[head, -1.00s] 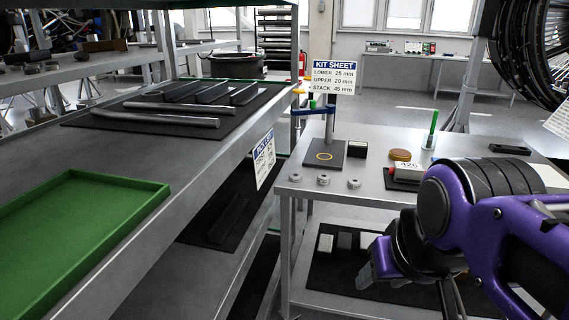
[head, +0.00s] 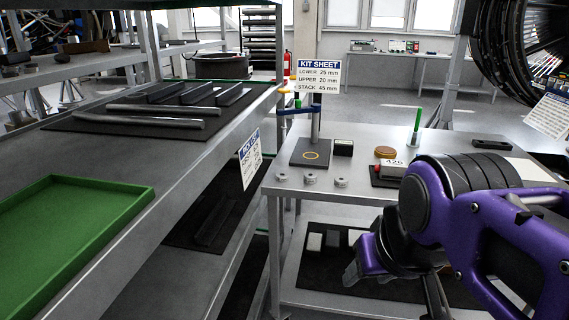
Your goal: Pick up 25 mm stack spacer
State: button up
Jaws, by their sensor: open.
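Three small grey ring-shaped spacers stand in a row near the front left edge of the metal table: a left one (head: 282,177), a middle one (head: 310,179) and a right one (head: 341,182). I cannot read any size marks on them, so I cannot tell which is 25 mm. The kit sheet (head: 318,75) reads lower 25 mm, upper 20 mm, stack 45 mm. My gripper (head: 358,272) hangs at the lower right, in front of the table and below its top, apart from the spacers. It is open, with nothing seen between its fingers.
A block marked 425 (head: 390,172) and an orange disc stack (head: 385,152) lie to the right. A shelf rack with a green tray (head: 75,225) fills the left.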

aim_at(309, 178)
jog(key=i+l, duration=0.25)
jog(key=i+l+u, duration=0.1)
jog(key=l, duration=0.3)
jog(key=i+l, duration=0.3)
jog(key=k+l+u, duration=0.1)
jog(key=l+u, duration=0.2)
jog(key=l, duration=0.15)
jog(key=i+j+z, duration=0.25)
jog(key=k+l, duration=0.05)
